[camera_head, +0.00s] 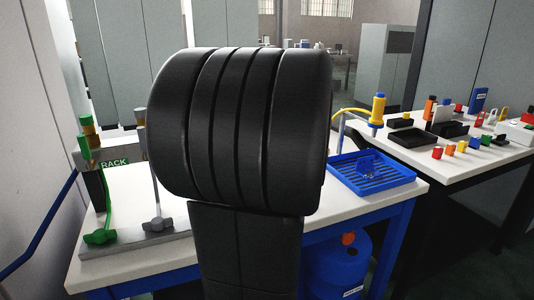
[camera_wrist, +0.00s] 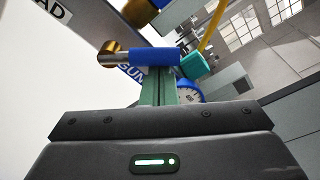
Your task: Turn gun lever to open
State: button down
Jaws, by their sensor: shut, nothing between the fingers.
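In the wrist view, a blue lever handle (camera_wrist: 155,57) with a metal and brass end on its left lies across the picture, beside a partly covered "GUN" label (camera_wrist: 130,72). My gripper (camera_wrist: 157,82) points at it with shut, empty fingers. The fingertips are right at the lower edge of the blue handle; I cannot tell whether they touch it. In the head view, my dark arm fills the middle and hides the gun lever and my gripper.
A rack (camera_head: 115,158) with green and grey valves stands at the left of the white table. A yellow and blue nozzle (camera_head: 378,108) stands behind a blue tray (camera_head: 400,180) on the right. A gauge (camera_wrist: 189,92) sits close behind my fingers. Another table holds several small parts.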

jog(key=shift+s+a+r+n+t+b, duration=0.15)
jog(key=shift+a+r+n+b, duration=0.2)
jog(key=shift+n+b, duration=0.8)
jog(key=shift+s+a+r+n+t+b, duration=0.1)
jog(key=shift+a+r+n+t+b, duration=0.15)
jog(key=shift+n+b, duration=0.85)
jog(key=shift+s+a+r+n+t+b, duration=0.1)
jog(key=shift+a+r+n+b, duration=0.5)
jog(key=shift+b, duration=0.85)
jog(key=shift+d+f, duration=0.2)
jog(key=shift+f, duration=0.1)
